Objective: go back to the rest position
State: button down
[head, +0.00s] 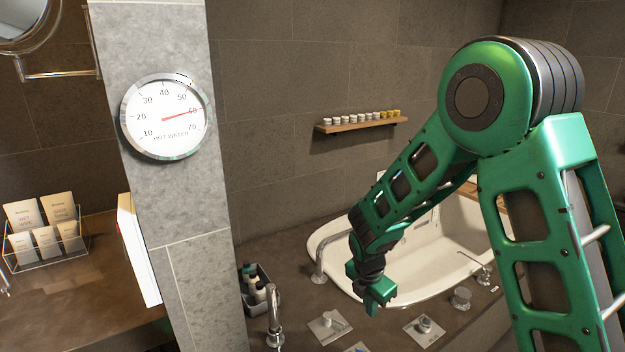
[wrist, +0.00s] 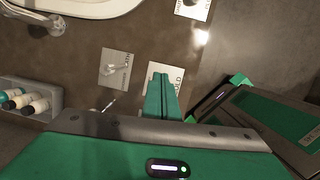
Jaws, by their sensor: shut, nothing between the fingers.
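My gripper (head: 374,303) hangs pointing down above the brown counter in front of the white basin, at the end of my green arm. In the wrist view its fingers (wrist: 161,85) are together, with nothing between them. Beyond the fingers lies a white plate with letters, seemingly "COLD" (wrist: 178,78), partly hidden by them. Left of it is a square plate with a metal lever (wrist: 116,68); in the head view this lever plate (head: 329,326) is left of my gripper.
A plate with a knob (head: 425,328) sits right of my gripper. A curved spout (head: 319,262), the white basin (head: 335,243) and a bottle caddy (head: 256,295) are close by. A dial marked HOT WATER (head: 166,117) is on the grey pillar. A wooden shelf (head: 362,125) holds small jars.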

jog(key=s+d+r+m+g, duration=0.1)
jog(key=s+d+r+m, duration=0.6)
jog(key=d, duration=0.3)
jog(key=s+d+r+m+g, duration=0.1)
jog(key=s+d+r+m, duration=0.4)
jog(key=d+r+m, duration=0.3)
jog(key=s+d+r+m+y, duration=0.1)
jog(key=s+d+r+m, duration=0.1)
jog(key=s+m, duration=0.6)
jog(key=s+d+r+m+y, duration=0.1)
jog(key=s+d+r+m, duration=0.1)
jog(key=s+d+m, duration=0.3)
jog(key=shift+s+r+m, duration=0.3)
jog(key=shift+s+m, duration=1.5)
jog(key=shift+s, duration=2.1)
